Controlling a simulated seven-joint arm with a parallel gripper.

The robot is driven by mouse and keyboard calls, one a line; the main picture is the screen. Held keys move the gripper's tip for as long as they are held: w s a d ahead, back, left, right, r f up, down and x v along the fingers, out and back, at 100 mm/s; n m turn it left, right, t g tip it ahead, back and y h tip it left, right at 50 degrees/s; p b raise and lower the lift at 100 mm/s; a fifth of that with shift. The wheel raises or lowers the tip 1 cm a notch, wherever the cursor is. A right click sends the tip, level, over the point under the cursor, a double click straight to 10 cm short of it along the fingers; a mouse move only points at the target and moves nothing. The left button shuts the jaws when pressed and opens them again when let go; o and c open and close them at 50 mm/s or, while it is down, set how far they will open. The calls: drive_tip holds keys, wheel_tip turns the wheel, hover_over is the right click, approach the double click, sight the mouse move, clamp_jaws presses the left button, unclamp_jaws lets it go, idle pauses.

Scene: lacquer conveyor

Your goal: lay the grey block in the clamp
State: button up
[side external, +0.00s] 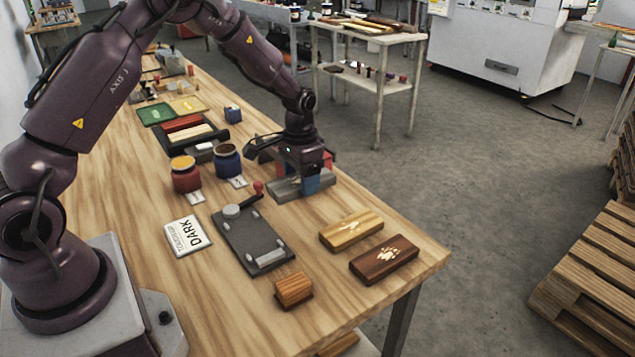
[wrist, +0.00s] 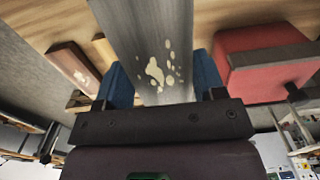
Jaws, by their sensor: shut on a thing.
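The grey block (side external: 284,192) is long and flat, and my gripper (side external: 304,184) is shut across its middle. In the wrist view the grey block (wrist: 150,40) runs between the two blue finger pads, with cream splashes on its top. I cannot tell whether it touches the table. The clamp is a dark plate (side external: 252,238) with a lever ending in a red knob (side external: 258,187), a round grey part and a light bar near its front end. It lies empty on the table, left and nearer the camera than my gripper.
A pale wooden block (side external: 351,230) and a dark brown block (side external: 384,260) lie near the right edge. A striped wooden piece (side external: 293,289) lies in front of the clamp. A red block (wrist: 265,65) is beside my gripper.

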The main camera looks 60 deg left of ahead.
drive_tip(key=s, duration=0.1)
drive_tip(key=s+r, duration=0.1)
drive_tip(key=s, duration=0.1)
drive_tip(key=s+d+r, duration=0.1)
drive_tip(key=s, duration=0.1)
drive_tip(key=shift+d+r, duration=0.1)
drive_tip(key=shift+r, duration=0.1)
drive_tip(key=shift+s+a+r, duration=0.1)
drive_tip(key=shift+s+a, duration=0.1)
drive_tip(key=shift+s, duration=0.05)
drive_tip(key=s+a, duration=0.1)
drive_tip(key=s, duration=0.1)
drive_tip(key=m, duration=1.7)
approach(252, 236)
drive_tip(key=shift+m, duration=0.3)
drive_tip(key=shift+f, duration=3.45)
drive_tip(key=shift+f, duration=0.1)
drive_tip(key=o, duration=1)
